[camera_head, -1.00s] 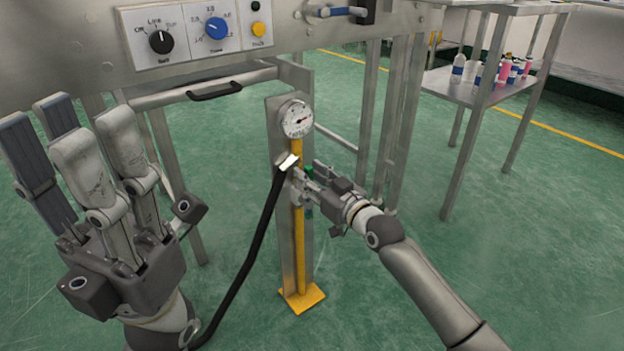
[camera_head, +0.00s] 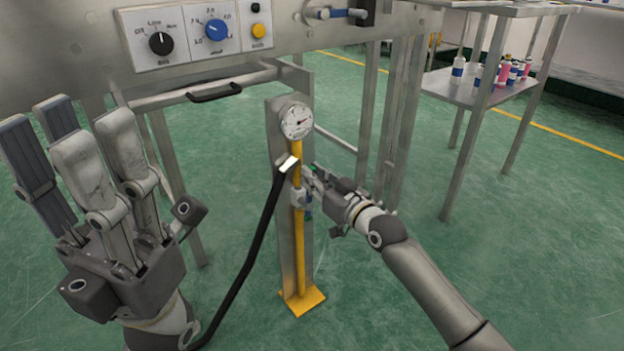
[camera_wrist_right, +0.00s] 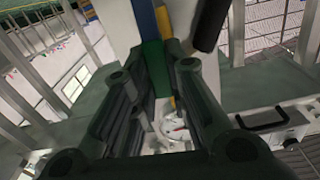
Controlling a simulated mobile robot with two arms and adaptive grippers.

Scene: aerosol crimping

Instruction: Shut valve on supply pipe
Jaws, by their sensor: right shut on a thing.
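The yellow supply pipe (camera_head: 300,255) stands upright on a steel post, with a round pressure gauge (camera_head: 297,121) at its top. A small pale valve body (camera_head: 298,197) is on the pipe below the gauge. My right gripper (camera_head: 310,178) is at the pipe by the valve, mostly covering its handle. In the right wrist view, the green and blue valve handle (camera_wrist_right: 153,62) lies between the fingers, which are shut on it. My left gripper (camera_head: 85,165) is at the left, fingers spread upward, open and empty, away from the pipe.
A black hose (camera_head: 255,245) runs from a silver end at the pipe down to the lower left. The machine's control panel (camera_head: 200,35) is above, with a black handle (camera_head: 214,92) beneath. A shelf (camera_head: 470,92) with bottles stands at right. Green floor is open between.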

